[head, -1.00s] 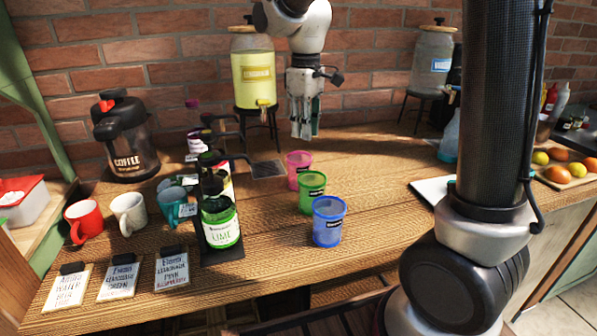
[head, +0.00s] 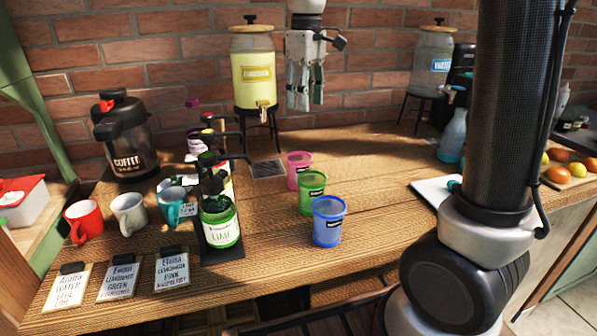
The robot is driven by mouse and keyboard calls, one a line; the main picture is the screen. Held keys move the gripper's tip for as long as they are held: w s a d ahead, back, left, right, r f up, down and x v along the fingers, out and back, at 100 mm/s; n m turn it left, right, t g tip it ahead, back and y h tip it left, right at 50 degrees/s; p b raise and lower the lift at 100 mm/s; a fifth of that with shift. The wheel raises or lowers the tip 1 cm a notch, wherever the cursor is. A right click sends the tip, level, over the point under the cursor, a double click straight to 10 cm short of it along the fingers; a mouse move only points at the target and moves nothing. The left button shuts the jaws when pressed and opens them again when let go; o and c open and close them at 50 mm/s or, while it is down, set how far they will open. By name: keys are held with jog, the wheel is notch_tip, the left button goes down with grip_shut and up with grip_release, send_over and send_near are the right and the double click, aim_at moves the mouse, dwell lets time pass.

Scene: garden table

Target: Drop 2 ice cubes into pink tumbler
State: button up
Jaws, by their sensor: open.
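The pink tumbler (head: 298,170) stands upright on the wooden table, behind the green tumbler (head: 311,192) and the blue tumbler (head: 328,221). My gripper (head: 305,100) hangs fingers down above and behind the pink tumbler, in front of the brick wall. It is open and I see nothing between its fingers. No ice cubes can be made out. A white box with a red lid (head: 25,204) stands at the far left; whitish contents show through its side, but I cannot tell what they are.
A yellow drink dispenser (head: 254,80) stands left of my gripper, close to it. Syrup bottles (head: 219,222) stand in a rack left of the tumblers. Mugs (head: 129,213), a coffee jug (head: 124,140) and order cards (head: 117,280) fill the left.

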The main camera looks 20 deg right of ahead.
jog(key=shift+r, duration=2.35)
jog(key=s+d+f+m+t, duration=0.2)
jog(key=s+d+f+m, duration=0.2)
jog(key=s+d, duration=0.3)
jog(key=s+d+f+m+t, duration=0.2)
jog(key=s+d, duration=0.6)
jog(key=s, duration=0.8)
jog(key=shift+f+m, duration=1)
jog(key=shift+f, duration=0.25)
